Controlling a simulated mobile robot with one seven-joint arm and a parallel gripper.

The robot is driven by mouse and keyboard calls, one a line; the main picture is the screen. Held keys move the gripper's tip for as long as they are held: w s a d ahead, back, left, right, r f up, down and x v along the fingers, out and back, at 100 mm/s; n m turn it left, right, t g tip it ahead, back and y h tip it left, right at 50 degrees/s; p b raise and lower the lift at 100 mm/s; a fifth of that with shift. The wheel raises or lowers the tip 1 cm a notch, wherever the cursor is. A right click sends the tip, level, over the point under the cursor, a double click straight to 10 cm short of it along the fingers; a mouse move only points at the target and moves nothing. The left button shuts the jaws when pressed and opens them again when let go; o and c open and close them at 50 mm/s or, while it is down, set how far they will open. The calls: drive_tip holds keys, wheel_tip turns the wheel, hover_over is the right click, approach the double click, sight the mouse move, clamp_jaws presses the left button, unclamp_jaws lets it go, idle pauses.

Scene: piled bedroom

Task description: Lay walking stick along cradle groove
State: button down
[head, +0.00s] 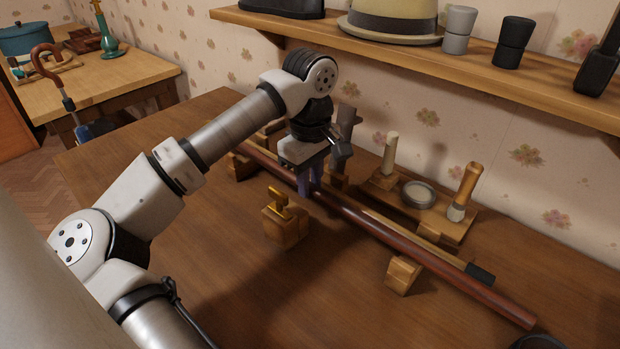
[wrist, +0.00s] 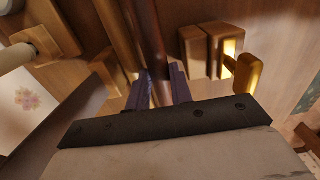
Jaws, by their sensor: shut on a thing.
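A long dark reddish-brown walking stick (head: 440,267) runs diagonally across the brown table, from behind my arm to the front right. My gripper (head: 308,190) is shut on its shaft; the wrist view shows the stick (wrist: 152,40) between the purple fingers (wrist: 160,88). A paler stick (head: 405,228) with a black tip lies parallel, just behind it. Wooden support blocks, seemingly the cradle (head: 402,276), stand beneath or beside the sticks. The groove is hidden, and I cannot tell whether the held stick touches the blocks.
A wooden block with a brass clamp (head: 284,225) stands close in front of my gripper. A wooden tray (head: 450,222) with a dish and upright pieces is behind the sticks. The table's front middle is clear.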

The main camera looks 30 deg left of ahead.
drive_tip(key=shift+f+b, duration=1.15)
drive_tip(key=shift+f, duration=0.15)
idle(1.3)
drive_tip(key=c, duration=1.2)
unclamp_jaws()
drive_tip(key=shift+o, duration=0.2)
drive_tip(key=shift+r, duration=0.1)
drive_tip(key=shift+r+p, duration=1.9)
drive_tip(key=shift+r, duration=1.05)
